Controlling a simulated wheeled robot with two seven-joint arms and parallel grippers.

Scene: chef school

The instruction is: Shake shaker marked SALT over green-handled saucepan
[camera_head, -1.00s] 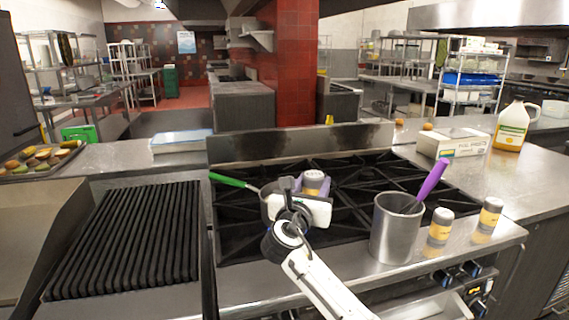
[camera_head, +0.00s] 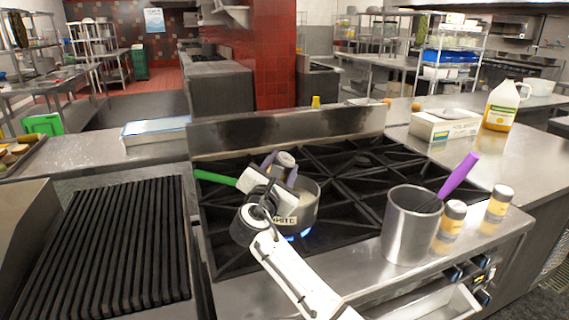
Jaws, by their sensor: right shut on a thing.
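My right gripper (camera_head: 279,170) is shut on a shaker (camera_head: 285,160) with a pale grey cap, held between purple fingertips. The shaker leans a little, and its lower part is hidden by the gripper; I cannot read its label. The gripper and shaker are above the saucepan (camera_head: 308,207), a metal pan on the stove. Its green handle (camera_head: 217,178) points left. My gripper hides part of the pan. Two other shakers with yellow bands, a nearer one (camera_head: 452,220) and a farther one (camera_head: 498,204), stand at the right front. My left gripper is not in view.
A blue flame (camera_head: 298,236) shows under the saucepan. A metal pot (camera_head: 408,230) with a purple-handled utensil (camera_head: 460,174) stands right of my arm. A ridged grill (camera_head: 115,245) lies left. A box (camera_head: 444,127) and a yellow jug (camera_head: 503,106) stand at the back right.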

